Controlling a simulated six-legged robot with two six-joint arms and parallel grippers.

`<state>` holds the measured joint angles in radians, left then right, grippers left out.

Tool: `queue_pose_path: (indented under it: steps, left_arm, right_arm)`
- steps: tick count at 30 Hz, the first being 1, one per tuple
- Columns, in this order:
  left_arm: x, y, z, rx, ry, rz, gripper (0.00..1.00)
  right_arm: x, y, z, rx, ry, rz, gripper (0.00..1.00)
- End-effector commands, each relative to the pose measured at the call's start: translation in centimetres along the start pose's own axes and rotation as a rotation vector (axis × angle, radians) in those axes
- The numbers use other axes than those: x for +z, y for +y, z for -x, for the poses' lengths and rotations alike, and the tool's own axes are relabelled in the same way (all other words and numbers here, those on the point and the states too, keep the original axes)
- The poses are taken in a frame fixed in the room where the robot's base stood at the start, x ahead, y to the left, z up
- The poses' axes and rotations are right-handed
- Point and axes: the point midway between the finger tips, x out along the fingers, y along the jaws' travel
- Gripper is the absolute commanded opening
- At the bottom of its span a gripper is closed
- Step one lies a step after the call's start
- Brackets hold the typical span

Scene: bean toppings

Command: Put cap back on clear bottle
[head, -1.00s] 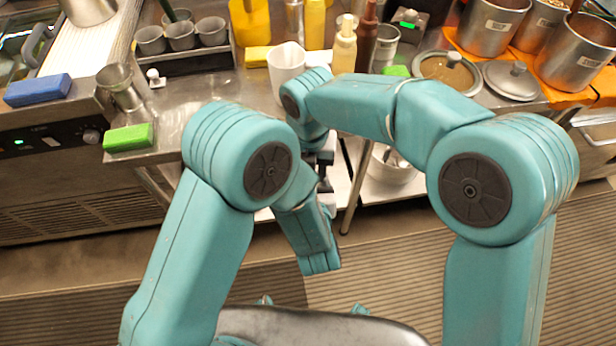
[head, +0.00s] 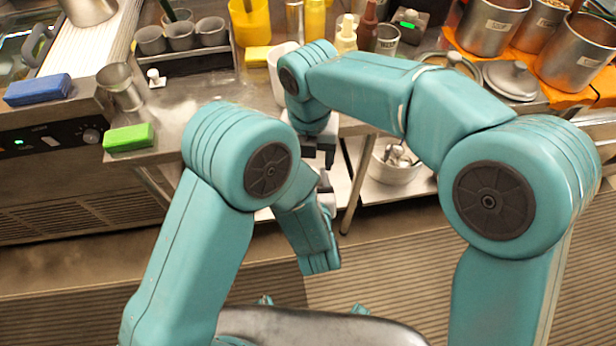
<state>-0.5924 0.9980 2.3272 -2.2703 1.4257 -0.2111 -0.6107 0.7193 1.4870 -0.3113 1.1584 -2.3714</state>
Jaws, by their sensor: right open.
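A pale cream bottle (head: 346,36) stands at the back of the counter, its lower part hidden by my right arm. I cannot tell whether it is the clear bottle, and I cannot make out a loose cap. My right gripper (head: 321,152) is open, just in front of the counter's front edge, below and left of the bottle in the picture. Its fingers show only in part below the wrist. My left gripper (head: 325,186) seems to be the dark part close below it, mostly hidden by my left arm; its jaws cannot be read.
A brown bottle (head: 367,25) and a yellow bottle (head: 315,18) stand near the cream one. A white cup (head: 276,72) is partly behind my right wrist. A green sponge (head: 129,137) and a blue sponge (head: 38,90) lie at left. A metal bowl (head: 392,172) sits on the lower shelf.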

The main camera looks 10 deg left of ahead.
Motion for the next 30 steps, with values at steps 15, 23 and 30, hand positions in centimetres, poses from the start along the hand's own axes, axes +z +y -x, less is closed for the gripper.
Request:
queue_pose_path:
  steps: [15,23,30]
  left_arm:
    - [0.1,0.0,0.0,0.000,-0.002,0.001,0.00]
    - [0.1,0.0,0.0,0.000,-0.002,0.001,0.00]
    - [0.1,0.0,0.0,0.000,-0.002,0.001,0.00]
  right_arm:
    - [0.0,0.0,3.5,0.000,0.002,0.285,0.66]
    - [0.0,0.0,3.4,0.000,0.002,0.284,0.66]
    - [-0.1,-0.1,0.6,-0.002,0.004,0.283,0.66]
